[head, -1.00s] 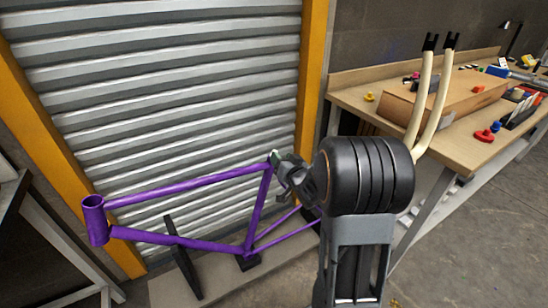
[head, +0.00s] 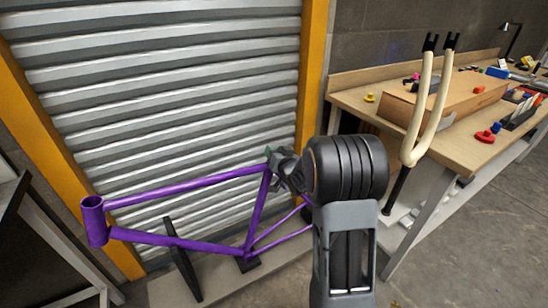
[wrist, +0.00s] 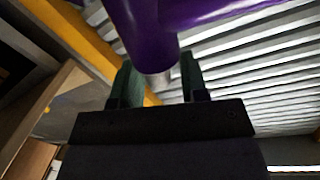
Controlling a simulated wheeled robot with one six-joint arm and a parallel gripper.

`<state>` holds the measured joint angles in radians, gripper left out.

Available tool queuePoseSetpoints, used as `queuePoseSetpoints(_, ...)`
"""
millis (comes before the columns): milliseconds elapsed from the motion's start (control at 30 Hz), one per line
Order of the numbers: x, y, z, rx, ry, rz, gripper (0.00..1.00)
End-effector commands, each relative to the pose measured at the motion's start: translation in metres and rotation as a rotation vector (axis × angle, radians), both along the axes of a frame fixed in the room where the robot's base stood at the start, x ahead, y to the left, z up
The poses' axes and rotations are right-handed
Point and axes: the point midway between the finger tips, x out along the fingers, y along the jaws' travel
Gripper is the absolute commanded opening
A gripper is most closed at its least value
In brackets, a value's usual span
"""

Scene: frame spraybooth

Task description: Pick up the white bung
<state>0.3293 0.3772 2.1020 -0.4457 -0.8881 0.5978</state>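My gripper (wrist: 157,80) shows in the wrist view with its two dark green fingers apart. The end of a purple frame tube (wrist: 150,40) shows between and above the fingertips, with a pale rim or face at its tip; I cannot tell whether that is a bung. The space between the fingers below it looks empty. In the head view my gripper (head: 272,156) is at the top of the seat tube of the purple bike frame (head: 185,186), partly hidden by my arm. I cannot make out a white bung for certain in either view.
A wooden workbench (head: 462,150) stands at right with a cardboard box (head: 455,98), a yellow piece (head: 369,97) and red pieces (head: 485,136). A cream fork (head: 421,115) stands upright before it. A grey shutter (head: 160,100) is behind the frame.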

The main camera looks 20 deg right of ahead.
Motion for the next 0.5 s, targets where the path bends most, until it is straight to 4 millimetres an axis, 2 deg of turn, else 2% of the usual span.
queuePoseSetpoints(67, -0.0001, 0.0000, 0.0001, 0.000, 0.000, 0.000, 0.33)
queuePoseSetpoints(400, -0.0003, -0.0001, 0.0001, 0.000, 0.000, 0.000, 0.00)
queuePoseSetpoints(500, -0.0002, -0.0002, 0.0002, 0.000, 0.000, 0.000, 0.00)
